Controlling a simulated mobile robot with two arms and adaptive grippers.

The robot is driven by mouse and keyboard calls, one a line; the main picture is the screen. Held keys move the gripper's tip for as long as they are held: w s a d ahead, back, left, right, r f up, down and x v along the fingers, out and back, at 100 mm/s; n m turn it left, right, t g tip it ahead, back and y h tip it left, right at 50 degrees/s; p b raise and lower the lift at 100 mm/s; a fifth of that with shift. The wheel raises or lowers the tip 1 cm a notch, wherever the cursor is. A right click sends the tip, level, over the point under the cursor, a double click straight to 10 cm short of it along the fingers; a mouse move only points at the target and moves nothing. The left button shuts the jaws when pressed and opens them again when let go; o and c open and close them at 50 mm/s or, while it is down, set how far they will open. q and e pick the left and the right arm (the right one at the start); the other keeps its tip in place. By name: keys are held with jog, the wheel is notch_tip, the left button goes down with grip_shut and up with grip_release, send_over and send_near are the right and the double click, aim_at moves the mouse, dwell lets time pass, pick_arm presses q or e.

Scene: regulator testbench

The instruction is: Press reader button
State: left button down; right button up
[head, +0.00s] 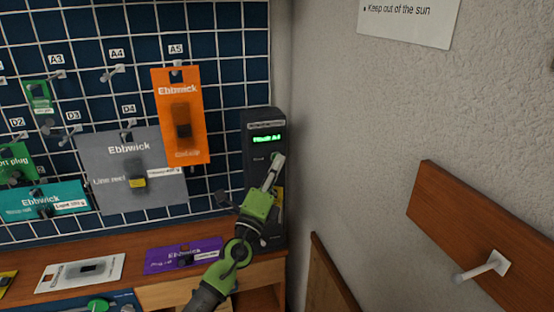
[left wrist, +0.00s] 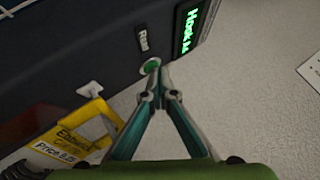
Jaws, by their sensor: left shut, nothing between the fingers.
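The reader (head: 262,124) is a dark upright box at the right end of the pegboard. Its green display (head: 268,138) is lit; the text looks like "Hook A4", though it is small. The round green reader button (left wrist: 151,66) sits beside a small label in the left wrist view. My left gripper (head: 278,160) is shut and empty, with its fingertips at the button. In the left wrist view the closed fingertips (left wrist: 160,72) overlap the button's edge; I cannot tell whether they touch it. My right gripper is not in view.
An orange package (head: 184,90) hangs on the pegboard just left of the reader. A purple package (head: 163,257) lies on the wooden shelf. The wall stands close on the right.

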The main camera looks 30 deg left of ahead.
pick_arm(q)
jog(key=shift+s+d, duration=0.6)
jog(key=shift+d, duration=0.05)
jog(key=s+d+p, duration=0.1)
jog(key=s+d, duration=0.2)
jog(key=shift+s+d, duration=0.15)
jog(key=shift+d, duration=0.25)
dwell(0.7)
